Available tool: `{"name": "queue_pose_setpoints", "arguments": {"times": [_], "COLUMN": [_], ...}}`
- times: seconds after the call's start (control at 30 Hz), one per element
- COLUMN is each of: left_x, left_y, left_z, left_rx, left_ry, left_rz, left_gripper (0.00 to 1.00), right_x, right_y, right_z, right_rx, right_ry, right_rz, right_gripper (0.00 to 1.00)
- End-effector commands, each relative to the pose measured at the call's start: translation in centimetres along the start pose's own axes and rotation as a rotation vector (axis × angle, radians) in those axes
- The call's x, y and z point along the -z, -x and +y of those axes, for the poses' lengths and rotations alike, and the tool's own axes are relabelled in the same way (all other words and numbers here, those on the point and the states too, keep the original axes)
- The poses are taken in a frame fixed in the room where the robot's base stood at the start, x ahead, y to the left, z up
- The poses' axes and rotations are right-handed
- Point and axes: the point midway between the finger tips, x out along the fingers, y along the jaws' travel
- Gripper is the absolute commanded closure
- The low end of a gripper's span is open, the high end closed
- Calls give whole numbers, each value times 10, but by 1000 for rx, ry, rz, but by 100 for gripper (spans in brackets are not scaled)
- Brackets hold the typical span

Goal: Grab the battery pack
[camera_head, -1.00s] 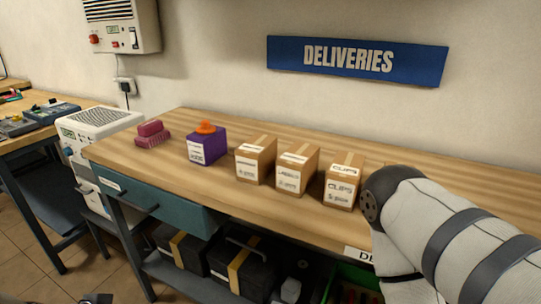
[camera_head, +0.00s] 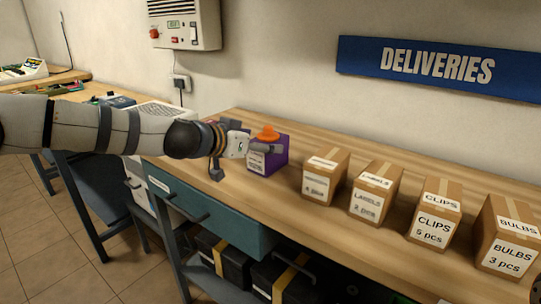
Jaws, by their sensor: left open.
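The likely battery pack, a purple box (camera_head: 270,158) with an orange top (camera_head: 267,133) and a white label, stands upright on the wooden bench. My left gripper (camera_head: 247,157) is open in front of the box's left side in the head view. One finger overlaps the upper front of the box and the other hangs lower to the left. I cannot tell whether a finger touches the box.
Several cardboard boxes (camera_head: 433,219) stand in a row to the right of the purple box. The bench (camera_head: 290,222) has a teal drawer (camera_head: 215,206) below its front edge. A wall behind carries a blue DELIVERIES sign (camera_head: 436,66). Bench top behind the boxes is clear.

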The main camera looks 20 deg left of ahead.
Motion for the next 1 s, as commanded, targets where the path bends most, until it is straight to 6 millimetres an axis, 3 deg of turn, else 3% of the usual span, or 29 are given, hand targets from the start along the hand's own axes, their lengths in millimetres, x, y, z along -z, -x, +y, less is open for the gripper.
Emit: {"name": "queue_pose_setpoints", "arguments": {"times": [0.03, 0.17, 0.43, 0.77, 1.0], "left_x": [-5, -4, 0, 0, 2], "left_y": [-13, -32, -34, -34, -34], "left_z": [2, 2, 2, 2, 2], "left_rx": [-2, 0, -1, -1, 0], "left_ry": [2, 2, 0, 1, 0], "left_rz": [-7, -6, -1, -2, 2], "left_gripper": [23, 23, 26, 100, 100], "right_x": [-2, -4, -4, -4, -4], "right_y": [-4, -9, -8, -8, -8], "right_z": [0, 0, 0, 0, 0], "right_rx": [-1, -1, -1, -1, -1], "right_ry": [0, 0, 1, 1, 1], "right_rz": [-11, -23, -22, -22, -21], "right_gripper": [68, 68, 68, 68, 68]}}
